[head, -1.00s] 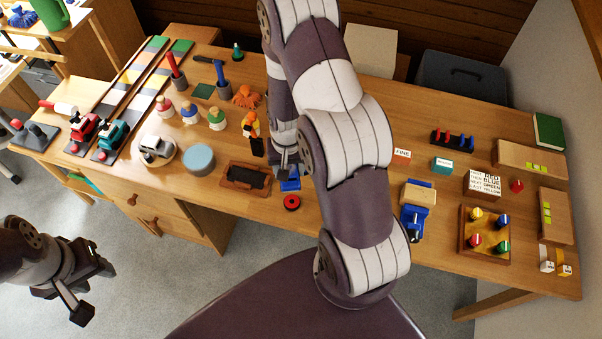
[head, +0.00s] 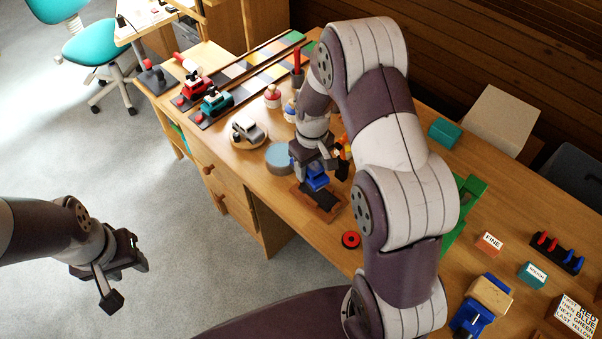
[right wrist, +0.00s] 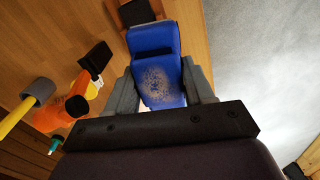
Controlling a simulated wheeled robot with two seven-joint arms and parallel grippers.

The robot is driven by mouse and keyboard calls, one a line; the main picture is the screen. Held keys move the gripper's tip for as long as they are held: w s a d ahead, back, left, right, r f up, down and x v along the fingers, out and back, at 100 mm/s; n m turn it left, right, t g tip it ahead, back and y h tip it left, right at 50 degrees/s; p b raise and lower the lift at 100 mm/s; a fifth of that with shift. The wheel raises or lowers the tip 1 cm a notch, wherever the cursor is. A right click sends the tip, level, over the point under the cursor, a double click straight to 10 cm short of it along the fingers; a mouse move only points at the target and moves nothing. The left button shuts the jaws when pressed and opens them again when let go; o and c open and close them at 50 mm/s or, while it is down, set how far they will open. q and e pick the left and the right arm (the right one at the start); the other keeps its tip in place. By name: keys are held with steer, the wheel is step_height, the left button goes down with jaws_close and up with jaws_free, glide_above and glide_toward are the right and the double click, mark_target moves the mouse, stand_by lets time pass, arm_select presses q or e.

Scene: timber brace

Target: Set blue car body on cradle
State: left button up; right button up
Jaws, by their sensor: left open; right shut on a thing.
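The blue car body (head: 317,179) is in my right gripper (head: 314,168), which is shut on it. In the right wrist view the blue body (right wrist: 155,60) sits between the two grey fingers and has a speckled brown patch on its face. The cradle, a brown wooden tray (head: 325,213) with a dark pad, lies just below the body in the head view, partly hidden by it and the gripper. I cannot tell whether the body touches the cradle. My left gripper (head: 122,280) is open and empty, out over the floor.
A red ring (head: 351,240) lies near the table's front edge. My right arm hides the table's middle.

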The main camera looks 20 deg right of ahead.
mark_target(322, 175)
steer(key=d+f+b, duration=0.1)
steer(key=f+n+b, duration=0.1)
steer(key=b, duration=0.1)
steer(key=shift+s+d+f+n, duration=0.25)
steer(key=shift+s+d+n, duration=0.05)
steer(key=shift+d, duration=0.1)
steer(key=shift+s+d+f+b, duration=0.2)
steer(key=shift+d+f+b, duration=0.2)
steer(key=shift+f+b, duration=0.5)
step_height(322, 175, down, 4)
steer(key=b, duration=0.3)
steer(key=shift+r+b, duration=0.2)
steer(key=shift+b, duration=0.1)
steer(key=shift+f, duration=0.7)
arm_select(q)
step_height(322, 175, down, 10)
steer(key=shift+a+f, duration=0.15)
steer(key=shift+a, duration=0.1)
arm_select(e)
steer(key=o, duration=1.1)
steer(key=shift+o, duration=0.2)
